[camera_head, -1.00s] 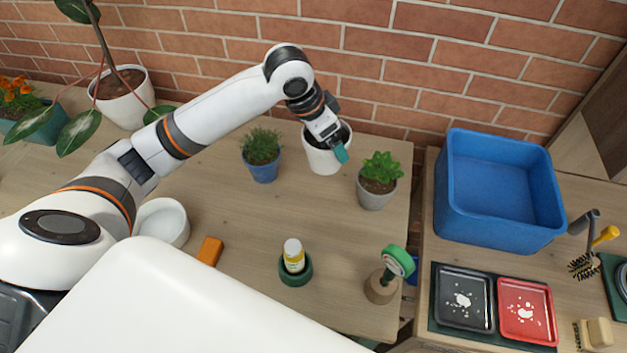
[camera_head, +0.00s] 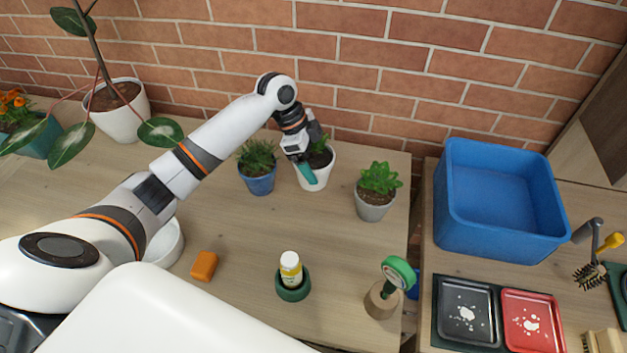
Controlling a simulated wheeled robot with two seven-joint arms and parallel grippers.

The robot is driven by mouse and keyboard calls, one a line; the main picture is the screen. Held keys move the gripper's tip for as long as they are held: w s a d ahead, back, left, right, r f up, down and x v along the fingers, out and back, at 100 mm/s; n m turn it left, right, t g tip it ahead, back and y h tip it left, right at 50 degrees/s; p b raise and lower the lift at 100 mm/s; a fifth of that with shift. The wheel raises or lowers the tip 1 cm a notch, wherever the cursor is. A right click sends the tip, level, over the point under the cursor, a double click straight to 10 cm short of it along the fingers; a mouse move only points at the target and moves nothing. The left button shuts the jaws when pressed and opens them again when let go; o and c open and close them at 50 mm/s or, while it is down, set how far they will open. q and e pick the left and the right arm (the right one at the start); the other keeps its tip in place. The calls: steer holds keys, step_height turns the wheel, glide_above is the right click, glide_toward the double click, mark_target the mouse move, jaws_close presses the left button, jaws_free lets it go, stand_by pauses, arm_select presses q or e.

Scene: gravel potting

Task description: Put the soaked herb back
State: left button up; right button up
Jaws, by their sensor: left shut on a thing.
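A white pot (camera_head: 318,181) with dark soil and a green herb stands between a blue pot (camera_head: 259,184) and a grey pot (camera_head: 373,208), each with its own green plant. My left gripper (camera_head: 307,174) is shut on the white pot at its near left side, with a teal fingertip against the outer wall. The gripper hides part of the rim and herb. The pot looks upright and at or very near the tabletop; I cannot tell whether its base touches. My right gripper is out of view.
A blue basin (camera_head: 500,240) stands on the right-hand table beyond a gap. In front are an orange block (camera_head: 204,266), a bottle in a green holder (camera_head: 292,289) and a green round-headed tool (camera_head: 399,272). A white dish (camera_head: 167,246) is partly behind my arm.

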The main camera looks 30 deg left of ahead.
arm_select(q)
steer(key=shift+f+p, duration=0.3)
steer(key=shift+f, duration=2.8)
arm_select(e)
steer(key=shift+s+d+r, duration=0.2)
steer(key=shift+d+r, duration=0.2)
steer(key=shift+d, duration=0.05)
arm_select(q)
steer(key=o, duration=1.1)
steer(key=shift+f, duration=0.15)
steer(key=shift+r, duration=0.2)
steer(key=b+v, duration=0.1)
steer(key=v, duration=1.1)
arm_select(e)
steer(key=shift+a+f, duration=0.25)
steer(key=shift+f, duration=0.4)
arm_select(q)
steer(key=shift+d, duration=0.1)
